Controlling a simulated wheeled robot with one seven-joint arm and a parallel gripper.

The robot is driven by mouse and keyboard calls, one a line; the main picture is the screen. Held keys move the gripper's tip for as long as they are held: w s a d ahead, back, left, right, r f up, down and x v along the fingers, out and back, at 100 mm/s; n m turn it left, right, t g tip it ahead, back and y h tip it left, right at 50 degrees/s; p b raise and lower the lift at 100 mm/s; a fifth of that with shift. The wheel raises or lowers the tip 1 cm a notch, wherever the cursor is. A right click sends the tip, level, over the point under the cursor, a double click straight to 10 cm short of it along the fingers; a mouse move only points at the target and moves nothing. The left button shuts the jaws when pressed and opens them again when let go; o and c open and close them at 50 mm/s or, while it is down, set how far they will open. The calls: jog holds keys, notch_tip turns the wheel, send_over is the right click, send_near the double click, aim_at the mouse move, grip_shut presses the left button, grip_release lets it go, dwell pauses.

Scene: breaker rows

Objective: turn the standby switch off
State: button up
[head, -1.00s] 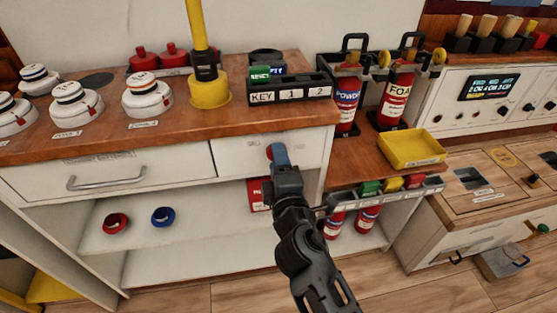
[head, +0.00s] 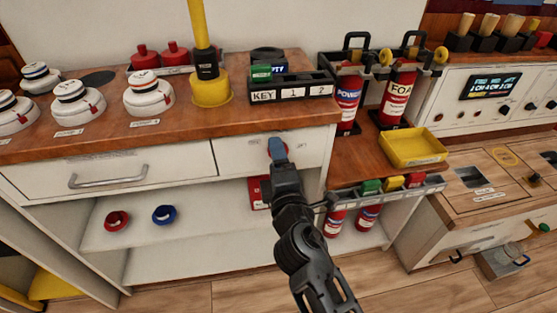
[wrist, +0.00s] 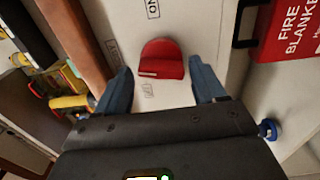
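The standby switch looks to be the red rotary knob (wrist: 162,60) on the white cabinet front; it has a pale pointer mark on its lower left side. In the head view only a red edge of it shows beside my gripper (head: 278,150). In the wrist view my gripper (wrist: 160,82) is open. Its two blue fingers stand on either side of the knob, with a gap visible on each side. An ON label (wrist: 152,8) is on the panel above the knob, with smaller labels nearby that I cannot read. Whether the fingertips touch the panel is unclear.
A red fire blanket box (wrist: 286,35) is beside the panel. The wooden countertop (head: 240,120) above carries detectors, a yellow post (head: 210,90) and a key rack (head: 290,92). Fire extinguishers (head: 347,95) and a yellow tray (head: 413,148) stand right. Left is a drawer handle (head: 108,178).

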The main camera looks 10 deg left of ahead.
jog(key=shift+o, duration=0.2)
jog(key=shift+d+f, duration=0.1)
jog(key=shift+d, duration=0.05)
jog(key=v, duration=0.7)
jog(key=shift+s, duration=0.4)
jog(key=shift+d, duration=0.1)
jog(key=shift+c, duration=0.3)
